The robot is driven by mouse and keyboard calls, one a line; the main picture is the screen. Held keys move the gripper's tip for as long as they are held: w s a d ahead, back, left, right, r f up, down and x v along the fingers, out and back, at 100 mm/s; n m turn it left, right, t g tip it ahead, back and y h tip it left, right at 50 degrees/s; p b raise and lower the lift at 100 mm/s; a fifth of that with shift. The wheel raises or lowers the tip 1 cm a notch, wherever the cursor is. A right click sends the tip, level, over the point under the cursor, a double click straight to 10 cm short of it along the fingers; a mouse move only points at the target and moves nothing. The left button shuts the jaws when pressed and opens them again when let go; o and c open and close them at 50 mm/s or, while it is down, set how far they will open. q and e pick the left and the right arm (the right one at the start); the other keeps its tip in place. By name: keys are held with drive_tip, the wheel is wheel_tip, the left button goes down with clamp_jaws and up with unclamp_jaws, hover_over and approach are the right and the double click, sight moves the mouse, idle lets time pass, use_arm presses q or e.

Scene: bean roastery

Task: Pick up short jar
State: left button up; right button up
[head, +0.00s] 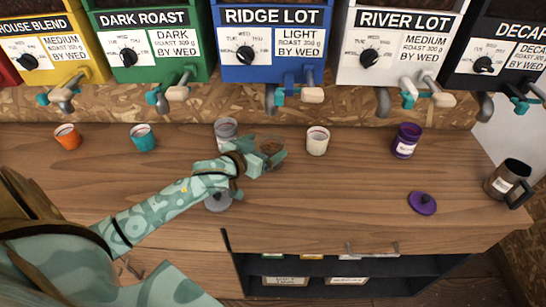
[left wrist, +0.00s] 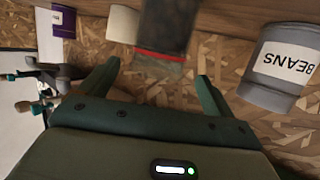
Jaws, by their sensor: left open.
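A short see-through jar with dark brown contents (head: 271,146) stands on the wooden counter, partly hidden by my left gripper (head: 268,162). In the left wrist view a dark jar with a red band (left wrist: 165,45) is just ahead of the open fingers of my left gripper (left wrist: 157,75), roughly between their tips. It looks like the same jar. The fingers do not appear to grip it; whether they touch it I cannot tell. My right gripper is not in view.
A grey canister (head: 226,128) labelled BEANS (left wrist: 275,80) is close beside the gripper. A white canister (head: 318,142), purple canister (head: 405,142), teal cup (head: 143,138) and orange cup (head: 67,137) line the back. A purple lid (head: 422,204) and mug (head: 507,181) are right. Dispensers overhang behind.

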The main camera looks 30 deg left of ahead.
sight(278, 139)
use_arm(q)
drive_tip(key=shift+w+f, duration=0.1)
drive_tip(key=shift+w, duration=0.15)
drive_tip(key=shift+w+f, duration=0.1)
drive_tip(key=shift+w, duration=0.25)
drive_tip(key=b+x, duration=0.1)
drive_tip(key=x, duration=0.3)
drive_tip(key=shift+w+d+b, duration=0.15)
drive_tip(key=shift+w+b, duration=0.1)
drive_tip(key=shift+b, duration=0.15)
drive_tip(key=shift+s, duration=0.1)
drive_tip(key=c, duration=1.3)
